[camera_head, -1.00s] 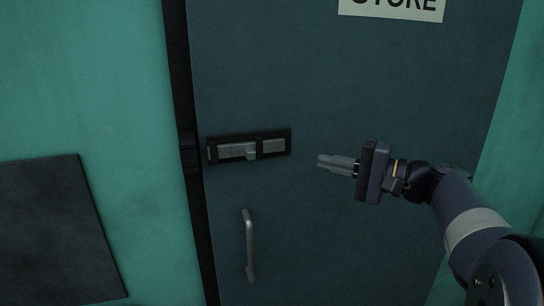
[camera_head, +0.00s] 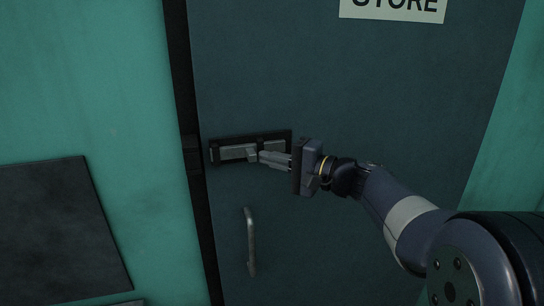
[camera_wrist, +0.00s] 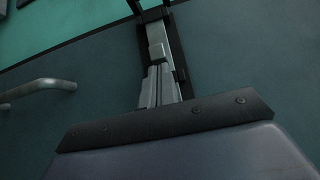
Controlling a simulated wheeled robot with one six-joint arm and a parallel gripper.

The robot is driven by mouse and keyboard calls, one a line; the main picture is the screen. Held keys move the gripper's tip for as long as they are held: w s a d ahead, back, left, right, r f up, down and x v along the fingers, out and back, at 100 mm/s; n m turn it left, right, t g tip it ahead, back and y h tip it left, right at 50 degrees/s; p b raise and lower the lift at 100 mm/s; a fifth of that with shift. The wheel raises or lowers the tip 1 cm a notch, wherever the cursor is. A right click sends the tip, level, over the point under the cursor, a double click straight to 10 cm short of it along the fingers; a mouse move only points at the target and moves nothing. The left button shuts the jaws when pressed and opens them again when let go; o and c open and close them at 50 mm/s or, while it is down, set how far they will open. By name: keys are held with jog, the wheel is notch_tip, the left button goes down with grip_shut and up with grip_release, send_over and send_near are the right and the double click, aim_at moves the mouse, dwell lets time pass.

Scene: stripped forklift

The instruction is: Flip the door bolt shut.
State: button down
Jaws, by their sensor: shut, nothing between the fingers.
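The door bolt (camera_head: 232,153) is a light metal bar in a dark housing near the left edge of the dark blue door (camera_head: 380,100). A small knob (camera_head: 251,155) sticks out from the bar. My gripper (camera_head: 263,157) is shut and empty, with its tips just right of the knob. In the wrist view the knob (camera_wrist: 157,51) lies just beyond the fingertips (camera_wrist: 158,73). I cannot tell whether they touch. The dark keeper (camera_head: 191,154) on the frame is left of the bolt.
A vertical metal pull handle (camera_head: 250,243) is on the door below the bolt. A STORE sign (camera_head: 392,9) is above. A dark panel (camera_head: 60,230) is on the green wall at left. The door face around the bolt is clear.

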aim_at(250, 154)
jog(key=a+b, duration=0.1)
jog(key=s+a+b, duration=0.1)
jog(key=a+b, duration=0.2)
jog(key=a, duration=0.1)
jog(key=shift+s, duration=0.25)
dwell(0.4)
